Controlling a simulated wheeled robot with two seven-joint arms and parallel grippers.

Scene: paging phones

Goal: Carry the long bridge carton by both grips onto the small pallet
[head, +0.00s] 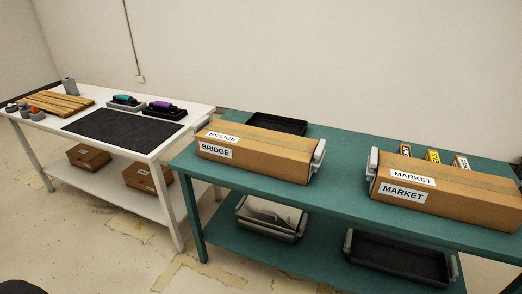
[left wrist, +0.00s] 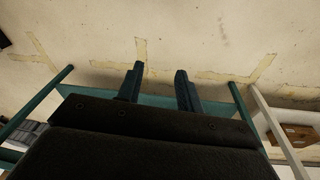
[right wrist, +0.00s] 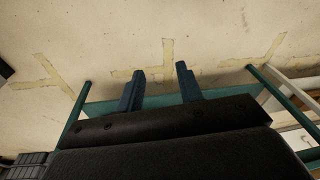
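The long bridge carton (head: 253,151) is brown with white BRIDGE labels and lies on the left part of the teal table. A pale grip (head: 317,158) shows at its right end, and part of another (head: 203,123) at its left end. The small pallet (head: 56,102), of wooden slats, lies on the white table at the left. My left gripper (left wrist: 157,80) is open and empty in the left wrist view. My right gripper (right wrist: 161,78) is open and empty in the right wrist view. Neither gripper shows in the head view, and no carton shows between their fingers.
A similar MARKET carton (head: 440,191) lies on the teal table (head: 345,165) at the right. A black tray (head: 277,124) sits behind the bridge carton. The white table (head: 190,108) holds a dark mat (head: 124,130), two phones and small items near the pallet. Floor is clear in front.

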